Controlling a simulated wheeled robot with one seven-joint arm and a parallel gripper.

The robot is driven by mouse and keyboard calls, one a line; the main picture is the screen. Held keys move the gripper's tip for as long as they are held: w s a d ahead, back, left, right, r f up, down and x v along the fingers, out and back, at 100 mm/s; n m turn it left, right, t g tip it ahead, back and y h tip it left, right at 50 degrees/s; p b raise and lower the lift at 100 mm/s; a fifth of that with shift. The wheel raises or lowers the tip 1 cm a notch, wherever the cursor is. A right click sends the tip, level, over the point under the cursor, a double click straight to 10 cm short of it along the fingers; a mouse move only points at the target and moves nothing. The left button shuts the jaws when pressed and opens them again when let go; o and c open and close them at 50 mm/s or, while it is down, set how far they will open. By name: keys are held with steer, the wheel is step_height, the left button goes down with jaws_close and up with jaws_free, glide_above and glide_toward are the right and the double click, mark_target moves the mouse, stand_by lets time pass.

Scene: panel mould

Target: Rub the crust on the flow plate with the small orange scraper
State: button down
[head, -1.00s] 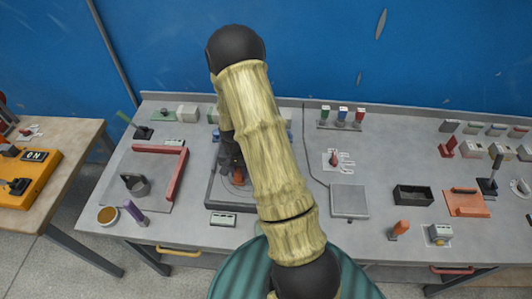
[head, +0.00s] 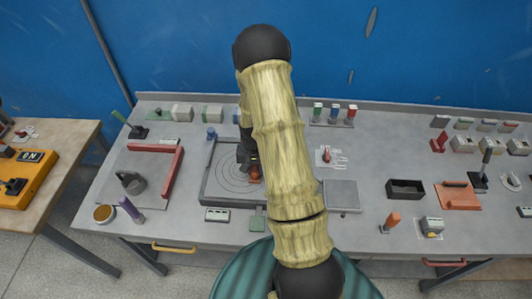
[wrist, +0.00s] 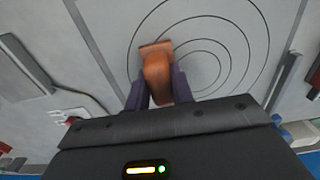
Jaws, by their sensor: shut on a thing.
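My gripper (head: 252,163) is shut on the small orange scraper (head: 255,174), which points down at the plate. In the wrist view the scraper (wrist: 157,66) sits between the two purple-grey fingers, its wide end forward. The flow plate (head: 218,180) is a grey square with dark edges and concentric rings. The scraper is over the ringed area, off the centre of the rings; whether it touches the surface I cannot tell. In the wrist view the ringed plate (wrist: 222,28) looks bare, and I can make out no crust. My arm hides the plate's right part in the head view.
A red angled bar (head: 172,171) is to the left, a grey square plate (head: 341,195) to the right.

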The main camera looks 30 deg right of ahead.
steer(key=shift+s+d, duration=0.65)
steer(key=shift+d, duration=0.35)
steer(key=shift+s+r+p, duration=0.1)
steer(key=shift+r+p, duration=0.25)
steer(key=shift+p, duration=0.1)
step_height(320, 180, up, 2)
steer(key=shift+r+p, duration=0.15)
steer(key=shift+p, duration=0.15)
steer(key=shift+r+p, duration=0.5)
steer(key=shift+r, duration=0.15)
step_height(320, 180, up, 4)
steer(key=p, duration=0.2)
steer(key=shift+p, duration=0.35)
